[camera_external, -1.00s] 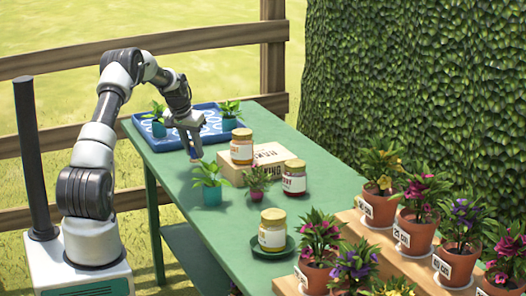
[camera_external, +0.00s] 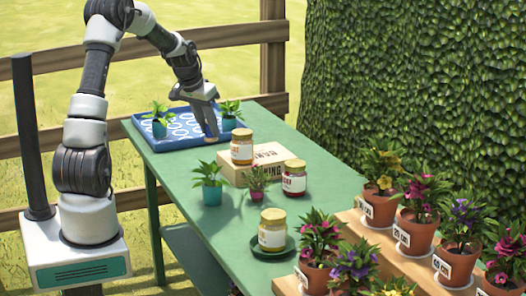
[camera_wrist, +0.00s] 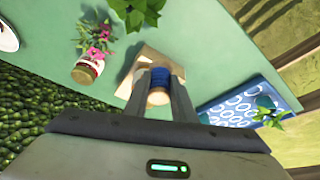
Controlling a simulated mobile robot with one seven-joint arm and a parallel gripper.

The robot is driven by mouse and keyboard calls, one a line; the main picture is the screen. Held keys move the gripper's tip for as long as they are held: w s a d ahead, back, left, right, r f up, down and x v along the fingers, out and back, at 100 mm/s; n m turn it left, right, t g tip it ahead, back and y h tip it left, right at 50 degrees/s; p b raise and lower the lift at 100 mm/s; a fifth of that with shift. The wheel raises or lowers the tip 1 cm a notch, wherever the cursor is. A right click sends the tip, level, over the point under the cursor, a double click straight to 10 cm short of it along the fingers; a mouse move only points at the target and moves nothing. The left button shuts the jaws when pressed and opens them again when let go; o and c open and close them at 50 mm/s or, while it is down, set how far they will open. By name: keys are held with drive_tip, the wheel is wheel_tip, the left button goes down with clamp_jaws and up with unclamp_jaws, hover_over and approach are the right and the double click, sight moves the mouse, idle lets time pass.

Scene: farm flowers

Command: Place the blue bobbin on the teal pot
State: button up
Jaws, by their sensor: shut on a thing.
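My gripper (camera_external: 210,135) is above the table, just left of the jar on the box. In the wrist view my gripper (camera_wrist: 158,82) is shut on the blue bobbin (camera_wrist: 159,76), with blue thread and a pale wooden end between the fingers. In the outside view the bobbin is too small to make out clearly. A teal pot (camera_external: 212,194) with a leafy plant stands on the table in front of the box, apart from my gripper. Its leaves (camera_wrist: 135,12) show at the top of the wrist view. Two other bluish-teal pots (camera_external: 159,129) (camera_external: 229,124) stand at the blue tray.
The blue patterned tray (camera_external: 178,138) lies at the far end of the green table (camera_external: 180,178). A cardboard box (camera_external: 233,174) bears a jar (camera_external: 242,152). A second jar (camera_external: 294,182), a small pink-flowered plant (camera_external: 257,178) and a jar on a saucer (camera_external: 272,232) stand nearby.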

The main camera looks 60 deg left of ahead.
drive_tip(key=r+m+p, duration=0.1)
hover_over(215, 182)
drive_tip(key=s, duration=0.1)
drive_tip(key=f, duration=0.2)
drive_tip(key=f+b, duration=0.1)
drive_tip(key=f, duration=0.3)
drive_tip(key=shift+s+d, duration=0.3)
drive_tip(key=shift+s, duration=0.1)
drive_tip(key=shift+f+b, duration=0.7)
drive_tip(key=shift+f, duration=1.35)
drive_tip(key=shift+f, duration=0.2)
drive_tip(key=o, duration=1)
